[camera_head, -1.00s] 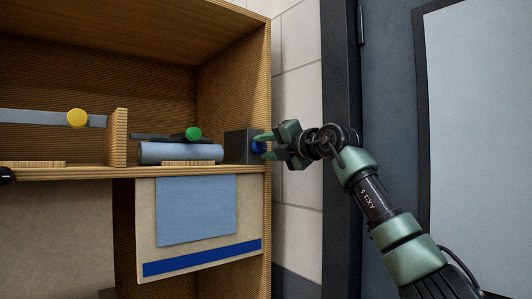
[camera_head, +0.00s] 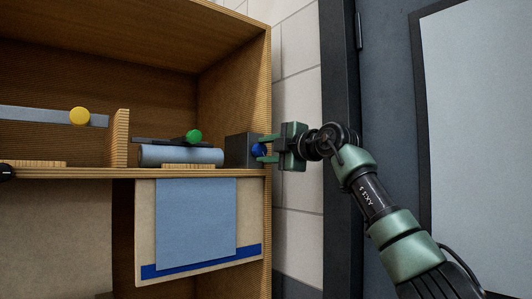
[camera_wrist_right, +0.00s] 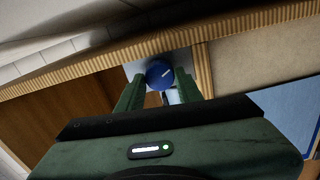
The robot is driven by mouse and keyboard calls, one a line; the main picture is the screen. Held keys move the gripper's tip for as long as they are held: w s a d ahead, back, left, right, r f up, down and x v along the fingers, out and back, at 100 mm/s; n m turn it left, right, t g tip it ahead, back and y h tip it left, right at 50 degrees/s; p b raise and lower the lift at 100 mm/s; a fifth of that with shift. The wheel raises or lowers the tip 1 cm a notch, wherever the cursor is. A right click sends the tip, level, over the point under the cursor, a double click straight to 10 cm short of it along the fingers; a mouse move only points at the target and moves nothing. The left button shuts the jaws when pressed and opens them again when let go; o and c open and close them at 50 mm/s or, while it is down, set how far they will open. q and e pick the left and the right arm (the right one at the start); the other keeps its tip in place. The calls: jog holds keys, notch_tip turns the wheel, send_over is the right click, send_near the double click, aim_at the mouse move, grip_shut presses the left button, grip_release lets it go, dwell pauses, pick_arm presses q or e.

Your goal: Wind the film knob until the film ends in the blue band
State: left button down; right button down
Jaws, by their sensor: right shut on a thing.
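The blue film knob (camera_head: 258,150) sits on the side of a dark grey box (camera_head: 238,151) at the shelf's right end. My right gripper (camera_head: 266,149) is shut on this knob, with one finger on each side. The right wrist view shows the knob (camera_wrist_right: 159,73) with a white mark, between my green fingers (camera_wrist_right: 158,90). The light blue film (camera_head: 195,220) hangs from the shelf over a beige panel (camera_head: 145,215). Its lower edge lies within the dark blue band (camera_head: 250,252), and a thin blue strip shows below it. My left gripper is out of view.
A light blue roll (camera_head: 180,155) lies on the wooden shelf (camera_head: 75,173) below a green knob (camera_head: 194,136). A yellow knob (camera_head: 79,116) is further left, past a wooden divider (camera_head: 121,138). A tiled wall and a dark door frame stand behind my right arm.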

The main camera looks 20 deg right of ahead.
dwell(0.4)
jog(key=c, duration=0.9)
grip_release()
jog(key=shift+d, duration=0.15)
jog(key=shift+c, duration=0.2)
jog(key=shift+s+f+b, duration=0.1)
jog(key=shift+s+b, duration=0.15)
jog(key=shift+b, duration=0.1)
jog(key=b+v, duration=0.4)
jog(key=v, duration=0.3)
jog(key=shift+s, duration=0.15)
jog(key=shift+d, duration=0.1)
